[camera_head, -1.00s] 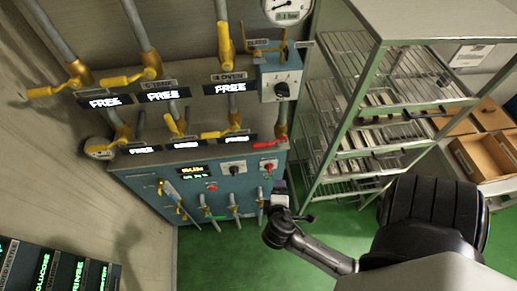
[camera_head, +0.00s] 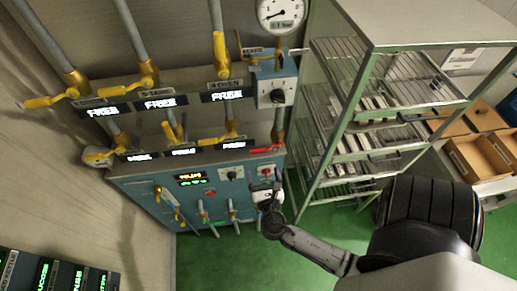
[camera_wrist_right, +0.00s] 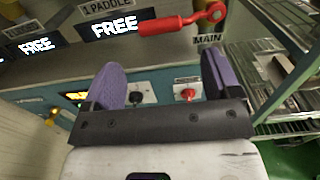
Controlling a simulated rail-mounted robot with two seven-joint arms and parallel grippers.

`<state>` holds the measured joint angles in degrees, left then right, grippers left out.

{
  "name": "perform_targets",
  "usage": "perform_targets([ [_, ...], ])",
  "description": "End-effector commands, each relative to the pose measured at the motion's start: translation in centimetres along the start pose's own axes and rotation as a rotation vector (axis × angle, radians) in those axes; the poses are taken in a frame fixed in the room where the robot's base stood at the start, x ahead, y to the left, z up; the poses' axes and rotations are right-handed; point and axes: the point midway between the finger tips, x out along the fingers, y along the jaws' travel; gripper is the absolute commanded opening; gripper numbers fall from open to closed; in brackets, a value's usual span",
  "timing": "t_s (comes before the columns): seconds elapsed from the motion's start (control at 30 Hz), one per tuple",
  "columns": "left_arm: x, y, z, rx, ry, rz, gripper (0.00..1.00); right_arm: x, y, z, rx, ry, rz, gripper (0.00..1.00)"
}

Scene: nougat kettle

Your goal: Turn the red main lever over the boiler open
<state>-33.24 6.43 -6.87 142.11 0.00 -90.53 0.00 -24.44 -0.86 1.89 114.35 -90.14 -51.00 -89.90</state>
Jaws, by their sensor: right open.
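The red main lever (camera_head: 266,149) sits at the right end of the lower valve row, above the blue boiler cabinet (camera_head: 150,187). It lies about level, its grip pointing left. In the right wrist view, the red lever (camera_wrist_right: 172,25) crosses the top, with its round pivot end at the right above the MAIN label (camera_wrist_right: 207,38). My right gripper (camera_head: 270,183) is in front of the cabinet, below the lever and apart from it. In the wrist view, its two purple fingers (camera_wrist_right: 163,82) are spread with nothing between them. My left gripper is not in view.
Yellow valve levers (camera_head: 175,132) with FREE displays fill the wall to the left. A red knob (camera_wrist_right: 188,93) and a black knob (camera_wrist_right: 136,97) sit on the cabinet beyond my fingers. A wire rack (camera_head: 345,140) stands close on the right.

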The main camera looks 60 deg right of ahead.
Motion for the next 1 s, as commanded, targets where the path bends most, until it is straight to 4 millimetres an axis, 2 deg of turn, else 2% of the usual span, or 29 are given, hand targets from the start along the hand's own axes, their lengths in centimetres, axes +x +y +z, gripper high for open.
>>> perform_targets([
  [0.2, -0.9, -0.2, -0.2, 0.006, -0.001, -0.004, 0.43, 4.3, 0.0, 0.2, 0.000, -0.002, 0.001, 0.83],
  [0.5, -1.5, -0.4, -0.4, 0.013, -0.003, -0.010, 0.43, 8.6, 0.0, 0.1, 0.000, -0.001, 0.000, 0.83],
  [0.7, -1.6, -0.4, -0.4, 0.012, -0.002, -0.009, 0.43, 9.8, 0.0, 0.0, 0.001, 0.001, 0.000, 0.83],
  [1.0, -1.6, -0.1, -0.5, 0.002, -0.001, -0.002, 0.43, 10.2, 0.0, 0.0, 0.002, 0.001, 0.000, 0.83],
])
